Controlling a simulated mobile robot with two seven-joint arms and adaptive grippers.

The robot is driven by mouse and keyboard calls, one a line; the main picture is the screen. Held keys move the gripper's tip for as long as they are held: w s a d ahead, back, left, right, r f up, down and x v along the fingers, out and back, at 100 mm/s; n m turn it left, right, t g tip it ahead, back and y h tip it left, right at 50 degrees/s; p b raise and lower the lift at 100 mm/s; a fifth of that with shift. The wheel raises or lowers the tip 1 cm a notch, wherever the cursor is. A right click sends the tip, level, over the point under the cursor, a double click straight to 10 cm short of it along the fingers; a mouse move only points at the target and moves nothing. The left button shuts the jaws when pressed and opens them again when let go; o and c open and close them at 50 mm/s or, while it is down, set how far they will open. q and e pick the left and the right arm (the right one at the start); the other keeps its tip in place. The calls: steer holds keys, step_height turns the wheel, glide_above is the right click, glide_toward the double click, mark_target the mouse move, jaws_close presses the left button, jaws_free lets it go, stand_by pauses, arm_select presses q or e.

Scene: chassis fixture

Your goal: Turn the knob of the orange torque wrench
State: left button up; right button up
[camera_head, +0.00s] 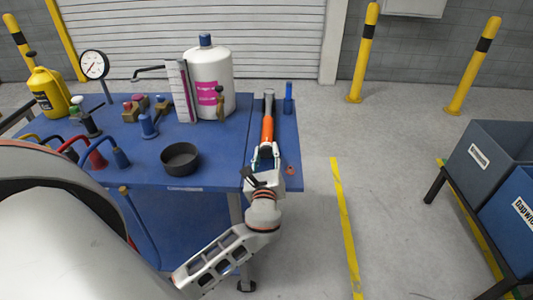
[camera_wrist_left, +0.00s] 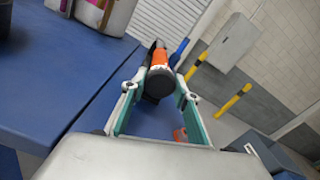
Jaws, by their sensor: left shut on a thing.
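The orange torque wrench (camera_head: 267,129) lies lengthwise along the right part of the blue table, its grey metal end pointing away from me. My left gripper (camera_head: 264,152) is shut on its near end. In the left wrist view the wrench's orange part (camera_wrist_left: 160,57) and black round end (camera_wrist_left: 159,82) sit between the two fingers of my left gripper (camera_wrist_left: 160,88). The knob cannot be told apart from the black end. My right gripper is not in view.
The blue table (camera_head: 215,158) also carries a black round dish (camera_head: 180,158), a white bottle (camera_head: 210,85), a gauge (camera_head: 94,65), a yellow jug (camera_head: 48,95) and several hand tools. Grey-blue bins (camera_head: 490,150) stand at right.

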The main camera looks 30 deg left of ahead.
arm_select(q)
steer(key=o, duration=1.1)
steer(key=v, duration=1.2)
steer(key=shift+s+a, duration=0.1)
